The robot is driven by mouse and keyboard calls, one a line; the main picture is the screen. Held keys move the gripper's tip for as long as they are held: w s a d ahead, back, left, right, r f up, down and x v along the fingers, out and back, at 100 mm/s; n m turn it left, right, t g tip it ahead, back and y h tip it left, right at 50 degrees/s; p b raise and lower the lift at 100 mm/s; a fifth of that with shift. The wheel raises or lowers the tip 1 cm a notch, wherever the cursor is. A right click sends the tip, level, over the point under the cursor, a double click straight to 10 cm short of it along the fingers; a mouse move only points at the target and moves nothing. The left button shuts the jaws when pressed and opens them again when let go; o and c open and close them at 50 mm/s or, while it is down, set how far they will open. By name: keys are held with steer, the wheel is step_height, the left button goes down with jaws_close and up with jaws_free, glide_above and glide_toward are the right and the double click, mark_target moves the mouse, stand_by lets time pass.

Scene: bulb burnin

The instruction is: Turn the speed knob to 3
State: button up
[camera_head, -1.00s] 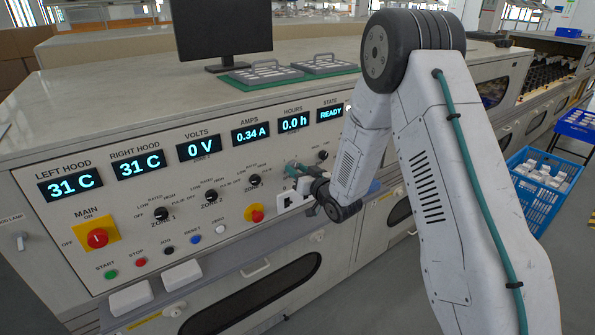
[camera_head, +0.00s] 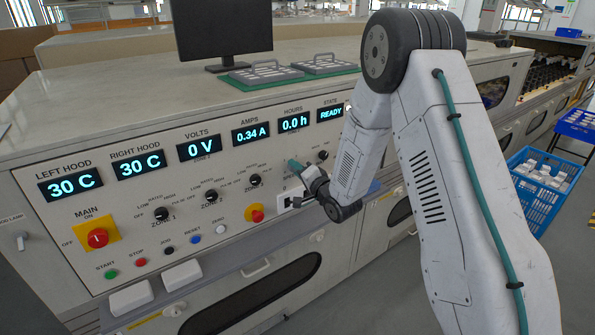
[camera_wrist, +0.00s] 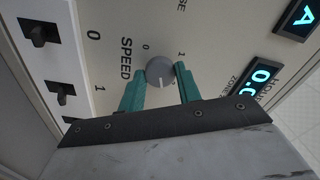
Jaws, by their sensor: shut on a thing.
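The speed knob (camera_wrist: 160,72) is a round grey knob with a pale pointer line, beside the word SPEED on the panel. In the wrist view its line points down and slightly right, and the marks 0 and 1 show above it. Other marks are hidden, so I cannot read its setting. My gripper (camera_wrist: 161,73) has its two teal fingers on either side of the knob, shut on it. In the head view my gripper (camera_head: 298,168) is at the right part of the panel, and it and my arm hide the knob.
Black toggle switches (camera_wrist: 38,34) stand out from the panel near my gripper. The zone knobs (camera_head: 255,181) and a red-and-yellow switch (camera_head: 255,214) lie to the left in the head view. The state display (camera_head: 330,113) reads READY. A blue crate (camera_head: 541,178) stands at right.

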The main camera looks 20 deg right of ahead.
steer(key=m, duration=1.2)
steer(key=shift+s+f+m, duration=0.1)
steer(key=shift+m, duration=0.2)
stand_by(0.4)
steer(key=o, duration=1)
steer(key=shift+c, duration=0.2)
steer(key=v, duration=0.7)
steer(key=shift+s, duration=0.35)
steer(key=shift+d, duration=0.1)
